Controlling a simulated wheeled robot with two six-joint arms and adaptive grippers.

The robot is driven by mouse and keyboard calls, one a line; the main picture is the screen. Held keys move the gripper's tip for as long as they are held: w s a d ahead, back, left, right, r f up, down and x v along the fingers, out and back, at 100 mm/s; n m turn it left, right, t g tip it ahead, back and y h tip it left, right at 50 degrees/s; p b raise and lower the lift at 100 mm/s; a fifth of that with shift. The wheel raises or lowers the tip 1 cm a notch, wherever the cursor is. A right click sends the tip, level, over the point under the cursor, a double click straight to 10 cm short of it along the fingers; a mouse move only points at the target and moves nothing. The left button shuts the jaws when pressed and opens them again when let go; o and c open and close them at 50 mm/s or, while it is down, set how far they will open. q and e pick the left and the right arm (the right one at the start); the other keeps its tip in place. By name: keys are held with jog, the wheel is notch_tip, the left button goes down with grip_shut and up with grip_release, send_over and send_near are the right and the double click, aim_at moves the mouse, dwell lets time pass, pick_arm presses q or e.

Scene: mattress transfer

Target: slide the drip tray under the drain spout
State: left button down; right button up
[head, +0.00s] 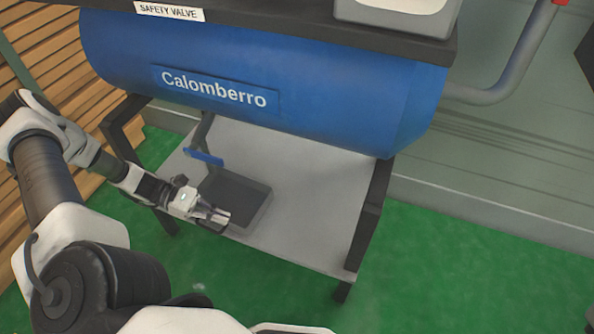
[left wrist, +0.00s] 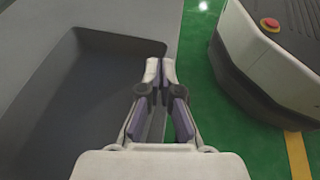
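The drip tray (head: 246,190) is a dark grey, shallow open box on the light shelf under the blue tank. In the left wrist view its dark interior (left wrist: 95,100) fills the left side. The drain spout (head: 204,135) comes down from the tank's underside, with a blue lever (head: 205,158); it appears at or behind the tray's back left corner. My left gripper (head: 226,216) is at the tray's front wall; its fingertips (left wrist: 160,72) are close together with the wall in line between them. My right gripper is not in view.
The blue tank (head: 300,90) hangs low over the shelf (head: 310,195). Dark frame legs (head: 369,215) stand at the shelf's sides. The shelf right of the tray is bare. Green floor (head: 440,260) lies in front, and a dark-sided unit with a red button (left wrist: 270,24) stands at right in the wrist view.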

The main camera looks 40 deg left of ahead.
pick_arm(q)
jog(key=shift+s+a+f, duration=0.1)
jog(key=shift+a+f, duration=0.2)
jog(key=shift+f, duration=0.05)
jog(key=shift+r+p, duration=0.8)
jog(key=shift+p, duration=0.05)
jog(key=shift+f, duration=0.15)
jog(key=s+a, duration=0.4)
jog(key=a, duration=0.7)
jog(key=shift+s, duration=0.3)
